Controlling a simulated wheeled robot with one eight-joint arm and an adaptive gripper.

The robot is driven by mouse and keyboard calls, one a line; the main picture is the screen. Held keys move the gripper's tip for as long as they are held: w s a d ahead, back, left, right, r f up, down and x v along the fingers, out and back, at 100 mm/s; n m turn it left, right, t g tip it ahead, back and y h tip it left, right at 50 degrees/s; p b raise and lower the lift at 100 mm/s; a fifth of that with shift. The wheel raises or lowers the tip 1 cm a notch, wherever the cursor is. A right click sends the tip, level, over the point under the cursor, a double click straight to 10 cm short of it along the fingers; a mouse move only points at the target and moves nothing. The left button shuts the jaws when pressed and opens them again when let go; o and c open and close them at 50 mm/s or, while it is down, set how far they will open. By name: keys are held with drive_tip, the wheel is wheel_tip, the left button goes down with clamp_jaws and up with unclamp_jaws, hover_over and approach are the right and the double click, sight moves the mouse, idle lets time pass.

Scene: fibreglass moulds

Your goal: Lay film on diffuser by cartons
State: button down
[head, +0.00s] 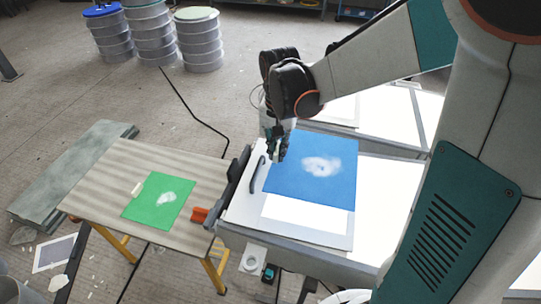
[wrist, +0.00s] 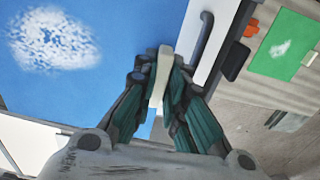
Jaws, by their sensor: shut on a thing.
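A blue film (head: 335,185) with a white cloudy patch is over a white lit diffuser panel (head: 305,213), whose near strip stays bare. I cannot tell whether the film touches the panel. My gripper (head: 280,155) is at the film's left edge. In the wrist view my gripper (wrist: 168,75) is shut on a pale tab (wrist: 160,78) at the edge of the blue film (wrist: 110,25). A green film (head: 165,203) with a white patch and a pale tab (head: 136,189) lies on a wooden-topped table at the left. No cartons can be made out.
The wooden-topped table (head: 100,190) has yellow legs. A dark handle (head: 257,174) and an orange block (head: 199,214) are by the panel's left side. Another lit panel (head: 380,110) is behind. Stacked drums (head: 155,35) stand on the far floor. A dark cable crosses the floor.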

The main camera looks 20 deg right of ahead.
wheel_tip(320, 180, down, 11)
drive_tip(key=shift+f+b, duration=0.15)
drive_tip(key=shift+b, duration=1.1)
drive_tip(key=shift+s, duration=0.1)
drive_tip(key=c, duration=1.7)
unclamp_jaws()
drive_tip(key=shift+o, duration=0.2)
